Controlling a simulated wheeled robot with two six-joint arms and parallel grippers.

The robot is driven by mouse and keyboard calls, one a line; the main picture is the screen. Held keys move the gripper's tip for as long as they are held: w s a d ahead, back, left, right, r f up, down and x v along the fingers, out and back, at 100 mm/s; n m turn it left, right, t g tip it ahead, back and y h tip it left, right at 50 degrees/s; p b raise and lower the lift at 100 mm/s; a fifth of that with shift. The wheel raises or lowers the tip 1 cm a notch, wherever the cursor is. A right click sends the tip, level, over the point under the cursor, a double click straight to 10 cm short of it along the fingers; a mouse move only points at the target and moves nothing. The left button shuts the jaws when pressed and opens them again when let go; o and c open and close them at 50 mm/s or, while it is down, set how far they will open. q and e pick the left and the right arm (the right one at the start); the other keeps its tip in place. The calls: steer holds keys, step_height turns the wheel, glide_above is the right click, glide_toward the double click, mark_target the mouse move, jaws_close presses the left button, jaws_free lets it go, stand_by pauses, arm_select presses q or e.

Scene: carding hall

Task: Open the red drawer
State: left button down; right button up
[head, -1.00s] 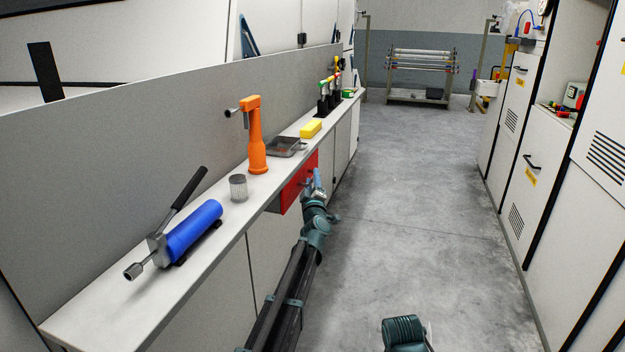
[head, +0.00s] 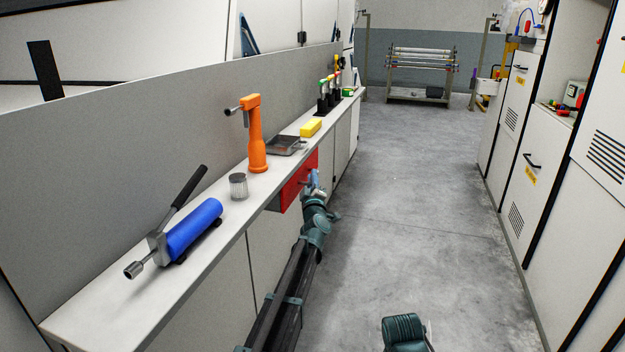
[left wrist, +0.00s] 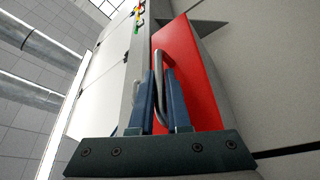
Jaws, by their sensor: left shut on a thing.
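The red drawer (head: 296,186) sits under the front edge of the long white counter in the head view. Its red front (left wrist: 192,85) fills the middle of the left wrist view. I cannot tell whether it stands slightly out. A silver bar handle (left wrist: 160,62) is on that front. My left gripper (head: 315,181) is at the drawer front, and its two blue fingers (left wrist: 154,98) are shut on the handle. The fingers partly hide the handle.
The counter (head: 215,262) holds a blue cylinder tool (head: 192,231), a mesh cup (head: 239,187), an orange tool (head: 257,150), a grey tray (head: 285,151) and a yellow block (head: 311,128). The grey floor (head: 420,210) to the right is clear, up to white cabinets (head: 535,180).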

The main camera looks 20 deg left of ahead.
stand_by(0.9)
arm_select(q)
steer(key=d, duration=1.2)
steer(key=shift+s, duration=0.25)
steer(key=shift+d, duration=0.1)
steer(key=c, duration=0.9)
jaws_free()
